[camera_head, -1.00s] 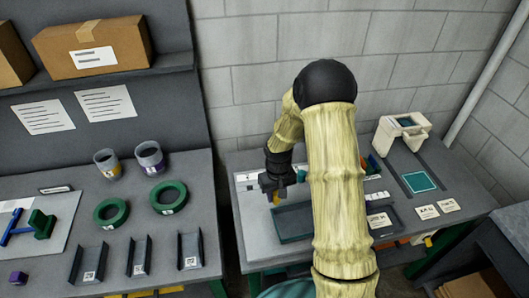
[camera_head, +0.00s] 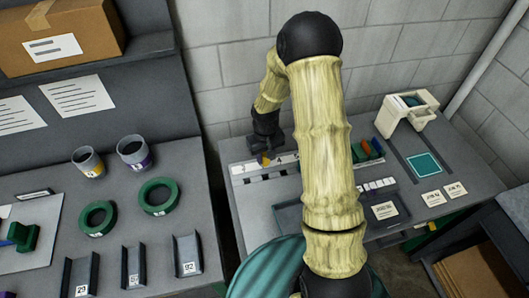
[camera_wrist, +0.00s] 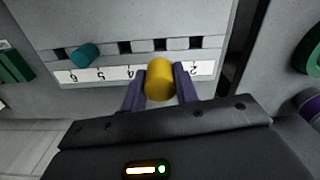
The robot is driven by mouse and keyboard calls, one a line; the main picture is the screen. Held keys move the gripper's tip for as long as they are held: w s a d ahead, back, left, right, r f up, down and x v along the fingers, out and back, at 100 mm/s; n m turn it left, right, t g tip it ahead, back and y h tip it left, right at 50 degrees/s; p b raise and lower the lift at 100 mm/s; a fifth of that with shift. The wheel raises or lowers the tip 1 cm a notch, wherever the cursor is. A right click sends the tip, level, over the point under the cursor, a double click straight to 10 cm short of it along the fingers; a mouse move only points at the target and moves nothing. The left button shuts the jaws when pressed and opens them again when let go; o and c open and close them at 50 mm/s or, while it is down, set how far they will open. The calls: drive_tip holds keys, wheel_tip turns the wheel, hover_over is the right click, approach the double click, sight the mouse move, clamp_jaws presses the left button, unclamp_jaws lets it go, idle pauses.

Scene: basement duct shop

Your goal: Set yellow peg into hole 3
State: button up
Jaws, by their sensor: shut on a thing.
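The yellow peg (camera_wrist: 158,80) is held between the two purple fingers of my gripper (camera_wrist: 159,88). In the wrist view it covers the label between 4 and 2 on the numbered white strip (camera_wrist: 205,68). A dark square hole (camera_wrist: 160,44) shows just beyond the peg, apart from it in the picture. A teal peg (camera_wrist: 84,55) is at the hole by label 5. In the head view, my gripper (camera_head: 264,153) holds the yellow peg (camera_head: 266,161) at the strip (camera_head: 252,174). I cannot tell the peg's height above the block.
A dark tray (camera_head: 287,217) lies in front of the strip, partly behind my arm. Coloured blocks (camera_head: 366,148) and a cream machine (camera_head: 408,112) stand to the right. The left bench holds cups, green rings (camera_head: 98,217) and grey channels (camera_head: 187,254).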

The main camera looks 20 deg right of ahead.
sight(265, 165)
drive_tip(key=shift+f+b, duration=2.1)
drive_tip(key=shift+f, duration=0.65)
drive_tip(key=shift+d+f+b, duration=0.1)
drive_tip(key=shift+f+b, duration=0.25)
drive_tip(key=shift+f, duration=0.25)
drive_tip(key=shift+f+b, duration=0.9)
drive_tip(key=shift+f, duration=0.4)
drive_tip(key=shift+s+f, duration=0.1)
drive_tip(key=shift+f, duration=0.1)
drive_tip(key=o, duration=1)
drive_tip(key=shift+o, duration=0.2)
